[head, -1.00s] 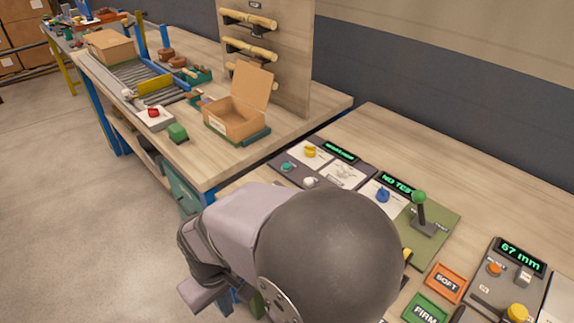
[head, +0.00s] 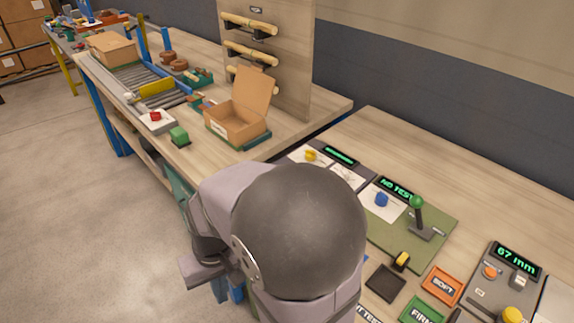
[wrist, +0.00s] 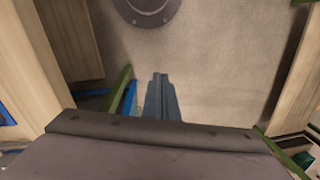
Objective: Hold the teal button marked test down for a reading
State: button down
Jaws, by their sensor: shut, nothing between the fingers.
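The teal test button is not visible in the head view, where my dark rounded arm link covers that part of the bench. The grey panel's green-lit display (head: 340,156) and yellow knob (head: 311,154) still show beyond the arm. In the wrist view my gripper (wrist: 160,78) is shut and empty, its fingers together over bare floor between wooden edges. The gripper is hidden in the head view. I cannot make out the button in the wrist view, so its distance from the fingertips cannot be told.
An olive panel holds a blue knob (head: 381,199) and a green-balled lever (head: 417,202). To its right are an orange tile (head: 443,285), a green tile (head: 422,310) and a gauge reading 67 mm (head: 517,259). An open cardboard box (head: 236,122) stands on the far bench.

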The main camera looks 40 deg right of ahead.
jog(key=w+d+r+m+t+y+p, duration=0.3)
jog(key=w+d+r+m+t+p, duration=0.1)
jog(key=w+d+r+m+p, duration=0.75)
jog(key=w+d+r+m+t+p, duration=0.1)
jog(key=d+m+p, duration=0.1)
jog(key=d, duration=0.6)
jog(key=w+d+r+m+t+h+p, duration=0.1)
jog(key=d+r+m+t+p, duration=0.1)
jog(key=d+m, duration=0.3)
jog(key=w+d+r+m+t+h+p, duration=0.1)
jog(key=d+m+t+p, duration=0.1)
jog(key=d, duration=1)
jog(key=shift+w+d+r+m, duration=0.15)
jog(key=shift+w+r+m, duration=0.2)
jog(key=shift+m, duration=0.5)
jog(key=shift+f, duration=0.15)
notch_tip(320, 180, down, 7)
jog(key=b, duration=0.4)
jog(key=shift+f+b, duration=0.1)
jog(key=shift+b, duration=0.2)
jog(key=shift+f+b, duration=0.7)
jog(key=shift+f, duration=0.05)
jog(key=shift+f+b, duration=0.8)
jog(key=shift+b, duration=0.1)
dwell(0.7)
